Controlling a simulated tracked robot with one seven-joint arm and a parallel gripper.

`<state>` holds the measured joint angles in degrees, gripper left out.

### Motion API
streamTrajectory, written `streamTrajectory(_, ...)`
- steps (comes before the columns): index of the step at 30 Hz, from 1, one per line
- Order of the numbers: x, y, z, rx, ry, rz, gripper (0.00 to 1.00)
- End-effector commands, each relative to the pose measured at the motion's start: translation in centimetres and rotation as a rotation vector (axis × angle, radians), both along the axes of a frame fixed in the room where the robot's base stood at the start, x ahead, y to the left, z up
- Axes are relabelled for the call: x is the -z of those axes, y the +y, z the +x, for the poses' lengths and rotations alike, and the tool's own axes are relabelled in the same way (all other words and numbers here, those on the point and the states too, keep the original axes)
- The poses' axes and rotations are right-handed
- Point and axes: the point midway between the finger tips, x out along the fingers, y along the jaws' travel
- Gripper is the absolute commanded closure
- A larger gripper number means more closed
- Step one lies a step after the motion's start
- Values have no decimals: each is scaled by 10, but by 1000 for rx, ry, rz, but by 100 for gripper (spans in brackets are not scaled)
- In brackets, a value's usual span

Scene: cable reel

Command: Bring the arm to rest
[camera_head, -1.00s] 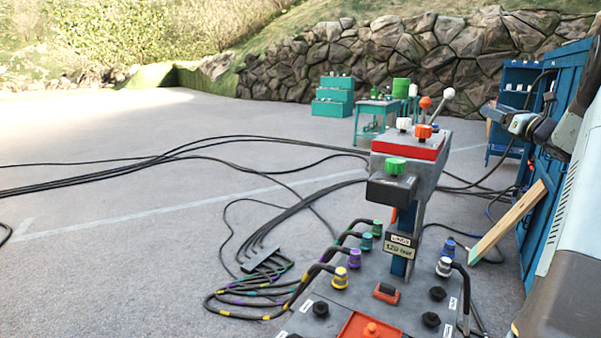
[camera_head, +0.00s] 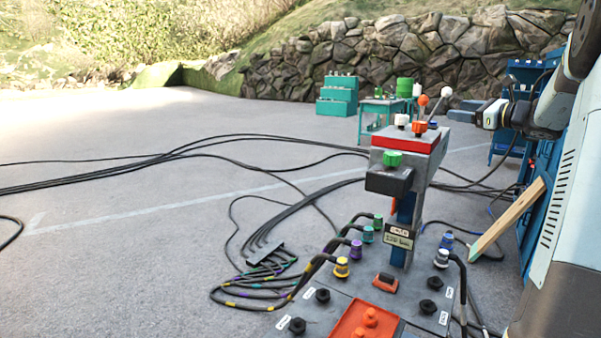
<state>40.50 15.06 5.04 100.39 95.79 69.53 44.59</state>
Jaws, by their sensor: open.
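My gripper (camera_head: 482,115) is at the right of the head view, at the end of my white and dark arm. It points left, just right of the control column's levers, and looks apart from them. Its jaws are small in the picture; they are open, with nothing seen between them. The control column (camera_head: 402,165) has a red-edged top, a green knob (camera_head: 393,158), and levers with orange and white balls. It stands upright on a grey panel (camera_head: 335,311) with coloured cable plugs.
Black cables (camera_head: 180,152) run across the paved ground, with a loose bundle (camera_head: 262,285) left of the panel. A wooden plank (camera_head: 508,217) leans at the right by blue shelving. Teal steps (camera_head: 337,95) and a table stand behind. The left ground is mostly open.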

Motion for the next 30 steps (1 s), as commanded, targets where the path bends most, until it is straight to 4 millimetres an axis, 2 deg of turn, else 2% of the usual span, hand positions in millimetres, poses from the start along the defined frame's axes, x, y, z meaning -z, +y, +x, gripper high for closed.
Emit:
streamTrajectory(1, -2, 23, -7, -33, 6, -56, 33)
streamTrajectory(6, 6, 101, -46, -167, 33, -316, 33)
streamTrajectory(12, 23, 174, -107, -339, 30, -637, 33)
streamTrajectory(15, 33, 202, -141, -428, 16, -795, 33)
streamTrajectory(21, 55, 240, -211, -606, -38, -1113, 33)
streamTrajectory(25, 71, 253, -256, -724, -87, -1316, 33)
streamTrajectory(30, 90, 259, -311, -877, -171, -1582, 33)
